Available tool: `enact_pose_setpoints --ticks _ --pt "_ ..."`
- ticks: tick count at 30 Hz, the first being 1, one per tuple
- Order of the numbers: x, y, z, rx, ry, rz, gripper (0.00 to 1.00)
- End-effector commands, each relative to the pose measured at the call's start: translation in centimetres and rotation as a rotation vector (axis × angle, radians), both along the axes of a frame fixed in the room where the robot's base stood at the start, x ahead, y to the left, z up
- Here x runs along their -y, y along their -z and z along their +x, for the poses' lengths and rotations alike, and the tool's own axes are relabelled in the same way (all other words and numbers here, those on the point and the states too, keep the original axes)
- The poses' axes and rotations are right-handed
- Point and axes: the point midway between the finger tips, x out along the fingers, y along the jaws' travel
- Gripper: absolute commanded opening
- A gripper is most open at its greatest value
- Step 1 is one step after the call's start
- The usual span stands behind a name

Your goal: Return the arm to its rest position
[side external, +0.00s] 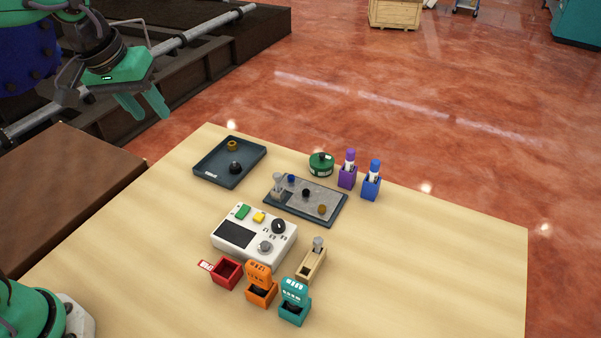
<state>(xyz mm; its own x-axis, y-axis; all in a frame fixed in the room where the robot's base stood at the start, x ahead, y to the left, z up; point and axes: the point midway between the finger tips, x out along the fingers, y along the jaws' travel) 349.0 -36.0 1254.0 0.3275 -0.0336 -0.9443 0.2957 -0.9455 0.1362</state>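My gripper (147,112) is at the upper left, green with two fingers pointing down and to the right. The fingers are apart, with nothing visible between them. It hangs clear of the wooden table (430,270), beyond its far left corner, and touches none of the things on it.
A dark tray (207,174) holding small round parts is the table item closest to my gripper. A grey plate with parts (330,206), a green round container (321,164), purple (347,177) and blue (371,186) holders, a white control box (225,221) and small colored boxes stand mid-table. The table's right side is clear.

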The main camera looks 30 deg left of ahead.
Motion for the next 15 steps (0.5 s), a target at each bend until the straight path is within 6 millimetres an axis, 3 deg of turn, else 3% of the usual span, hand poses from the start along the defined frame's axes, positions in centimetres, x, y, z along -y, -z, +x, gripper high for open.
enact_pose_setpoints --ticks 15 --pt "-3.0 2.0 -9.8 0.126 0.216 0.114 0.37"
